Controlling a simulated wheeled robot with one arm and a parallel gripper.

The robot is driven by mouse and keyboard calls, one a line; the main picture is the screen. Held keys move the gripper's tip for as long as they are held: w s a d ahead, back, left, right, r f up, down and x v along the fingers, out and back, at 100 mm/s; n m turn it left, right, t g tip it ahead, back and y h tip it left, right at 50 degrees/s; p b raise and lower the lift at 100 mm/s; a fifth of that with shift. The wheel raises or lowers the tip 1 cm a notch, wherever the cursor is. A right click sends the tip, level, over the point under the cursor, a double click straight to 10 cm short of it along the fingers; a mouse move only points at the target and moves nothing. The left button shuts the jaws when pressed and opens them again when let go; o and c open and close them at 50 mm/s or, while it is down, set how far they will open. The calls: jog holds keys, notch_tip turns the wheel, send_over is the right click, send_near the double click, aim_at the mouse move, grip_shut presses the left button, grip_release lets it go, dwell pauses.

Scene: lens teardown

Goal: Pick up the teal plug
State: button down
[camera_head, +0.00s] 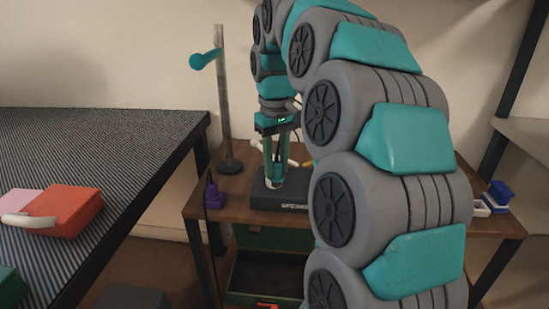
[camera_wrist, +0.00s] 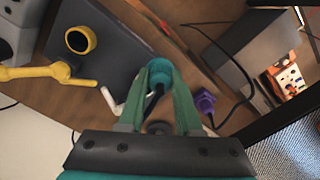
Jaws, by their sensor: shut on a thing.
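My gripper (camera_head: 275,183) points down over the wooden table, close to a dark block. In the wrist view its two green fingers (camera_wrist: 160,88) are closed on the teal plug (camera_wrist: 160,66), a round teal body with a dark cord between the fingers.
The dark block (camera_head: 278,197) is beneath the gripper. A metal post (camera_head: 222,90) with a teal arm stands behind left. A green open case (camera_head: 265,237) sits below the table. Yellow (camera_wrist: 40,73) and white tools lie near the block. A striped bench (camera_head: 110,140) is at left.

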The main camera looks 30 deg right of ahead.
jog(key=s+a, duration=0.3)
jog(key=s, duration=0.6)
jog(key=shift+a+r+b, duration=0.4)
jog(key=shift+r+b, duration=0.05)
